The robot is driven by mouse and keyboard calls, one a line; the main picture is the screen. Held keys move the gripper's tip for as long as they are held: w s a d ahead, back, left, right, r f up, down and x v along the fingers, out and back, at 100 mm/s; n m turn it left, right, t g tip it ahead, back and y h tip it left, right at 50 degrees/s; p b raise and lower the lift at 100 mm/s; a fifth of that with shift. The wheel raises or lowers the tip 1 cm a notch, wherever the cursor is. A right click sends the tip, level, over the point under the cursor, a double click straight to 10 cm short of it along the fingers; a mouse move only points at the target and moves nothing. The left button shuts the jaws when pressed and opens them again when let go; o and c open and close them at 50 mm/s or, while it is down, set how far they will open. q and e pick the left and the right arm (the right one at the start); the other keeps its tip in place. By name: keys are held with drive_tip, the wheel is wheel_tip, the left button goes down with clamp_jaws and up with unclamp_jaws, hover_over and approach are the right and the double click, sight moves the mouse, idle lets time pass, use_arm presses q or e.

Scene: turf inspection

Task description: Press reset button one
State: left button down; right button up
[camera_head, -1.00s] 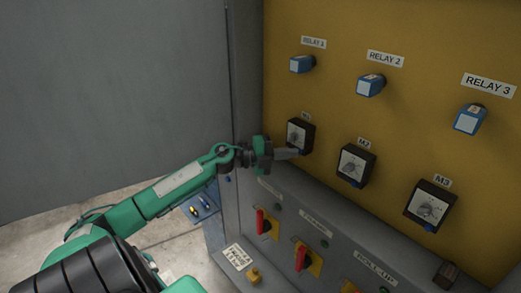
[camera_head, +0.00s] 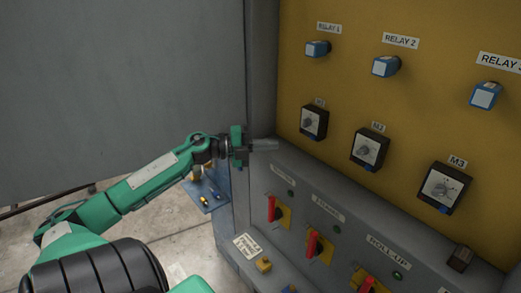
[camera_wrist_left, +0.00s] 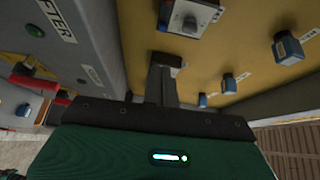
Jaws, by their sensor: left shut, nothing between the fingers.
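The M1 box (camera_head: 314,122) is a black unit with a grey dial face on the yellow panel, below the RELAY 1 label. Any blue button under it is hard to make out in the head view. In the left wrist view a dial box (camera_wrist_left: 188,15), apparently M1, shows a blue button (camera_wrist_left: 190,24) at its edge. My left gripper (camera_head: 268,144) is shut and empty, left of and slightly below the M1 box, apart from it. Its fingers (camera_wrist_left: 163,82) also show in the wrist view, below the box. My right gripper is out of view.
The M2 box (camera_head: 369,149) and M3 box (camera_head: 444,187) sit to the right, with blue relays (camera_head: 317,48) above. Red-handled switches (camera_head: 272,208) line the grey sloped panel below. A yellow button (camera_head: 264,265) stands on the ledge. A grey wall (camera_head: 120,90) is left.

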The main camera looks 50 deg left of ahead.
use_arm(q)
drive_tip(key=shift+v, duration=1)
drive_tip(key=shift+a+f, duration=0.1)
